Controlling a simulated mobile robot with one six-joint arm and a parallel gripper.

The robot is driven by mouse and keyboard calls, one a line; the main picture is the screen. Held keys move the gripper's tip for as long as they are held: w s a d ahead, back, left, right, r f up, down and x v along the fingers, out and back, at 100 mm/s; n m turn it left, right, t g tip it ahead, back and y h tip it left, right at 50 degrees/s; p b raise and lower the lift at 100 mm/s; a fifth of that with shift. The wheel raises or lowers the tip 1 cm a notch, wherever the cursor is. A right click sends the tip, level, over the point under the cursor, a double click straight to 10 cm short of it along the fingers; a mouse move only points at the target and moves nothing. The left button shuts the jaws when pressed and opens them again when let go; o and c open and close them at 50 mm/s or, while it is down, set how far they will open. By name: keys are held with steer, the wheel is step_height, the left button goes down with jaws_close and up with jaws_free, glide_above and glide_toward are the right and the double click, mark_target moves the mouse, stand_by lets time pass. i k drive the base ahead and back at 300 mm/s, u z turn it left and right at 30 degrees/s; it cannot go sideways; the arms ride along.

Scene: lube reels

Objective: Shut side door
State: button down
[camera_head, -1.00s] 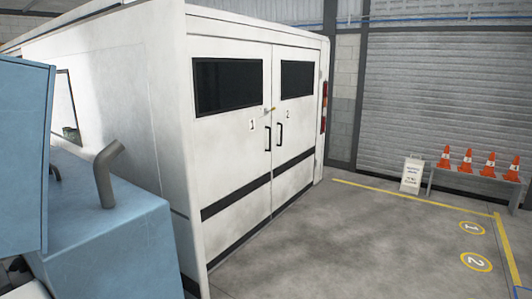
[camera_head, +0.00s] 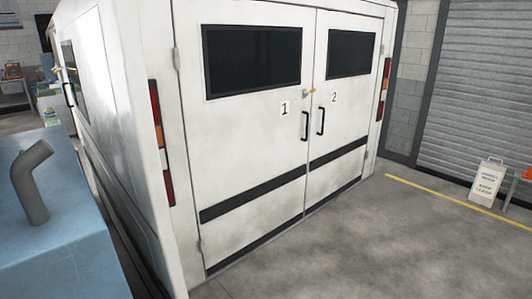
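A white van body or box (camera_head: 135,120) fills the middle of the head view. Its left side runs away from me at a steep angle. On that side I see a dark window (camera_head: 69,62) and a black handle (camera_head: 68,95), which appear to belong to the side door. The angle is too steep to tell whether this door is open or shut. The two rear doors, marked 1 (camera_head: 240,150) and 2 (camera_head: 342,115), are closed, each with a dark window and a black handle. My gripper is not in view.
A blue machine (camera_head: 75,235) with a bent grey pipe (camera_head: 30,182) stands at lower left, leaving a narrow gap beside the van. Grey floor (camera_head: 370,245) is clear behind the van. A white sign (camera_head: 487,182) stands at right before a shutter (camera_head: 490,90).

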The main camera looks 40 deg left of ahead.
mark_target(101, 42)
steer(key=i, duration=0.9)
steer(key=u, duration=2.25)
steer(key=i, duration=1)
steer(key=z, duration=0.05)
